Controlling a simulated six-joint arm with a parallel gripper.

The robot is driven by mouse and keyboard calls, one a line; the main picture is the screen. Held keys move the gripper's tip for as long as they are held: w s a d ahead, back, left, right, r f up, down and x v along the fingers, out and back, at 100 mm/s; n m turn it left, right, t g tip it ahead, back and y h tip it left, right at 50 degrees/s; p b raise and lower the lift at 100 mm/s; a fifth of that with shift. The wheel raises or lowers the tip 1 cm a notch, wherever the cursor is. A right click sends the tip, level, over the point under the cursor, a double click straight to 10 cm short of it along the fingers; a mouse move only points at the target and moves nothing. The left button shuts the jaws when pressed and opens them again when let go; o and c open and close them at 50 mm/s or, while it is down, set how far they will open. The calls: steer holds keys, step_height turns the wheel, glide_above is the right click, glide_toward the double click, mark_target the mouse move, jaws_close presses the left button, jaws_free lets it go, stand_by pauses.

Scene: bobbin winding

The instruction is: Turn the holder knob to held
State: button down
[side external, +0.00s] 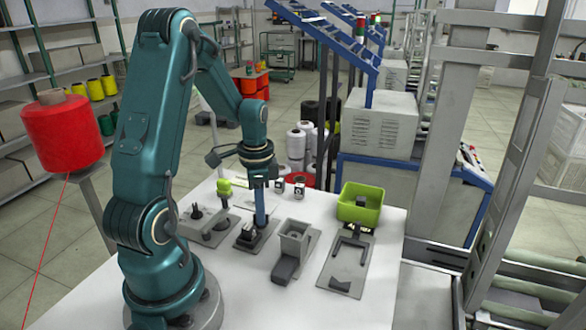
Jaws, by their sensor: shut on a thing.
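My gripper (261,222) points straight down at the end of my teal arm, over a small dark fixture on a grey plate (244,245) in the middle of the white table. Its blue lower part reaches down to the fixture, and the jaws are shut there on what appears to be the holder knob. The knob itself is hidden by the jaws and too small to make out. Which way the knob is turned cannot be told.
A plate with dark posts (207,225) stands left of the fixture. A grey box-shaped block (295,240) stands to the right. Beyond it are a lime-green bin (361,204) and a plate with a dark fork (345,262). A red thread cone (62,130) stands at left.

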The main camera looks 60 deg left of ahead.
steer(key=n, duration=0.5)
steer(key=shift+n, duration=0.3)
steer(key=n, duration=0.5)
steer(key=shift+w+n, duration=0.1)
steer(key=shift+n, duration=0.3)
steer(key=c, duration=0.9)
jaws_free()
steer(key=shift+r, duration=0.1)
steer(key=shift+r, duration=2.5)
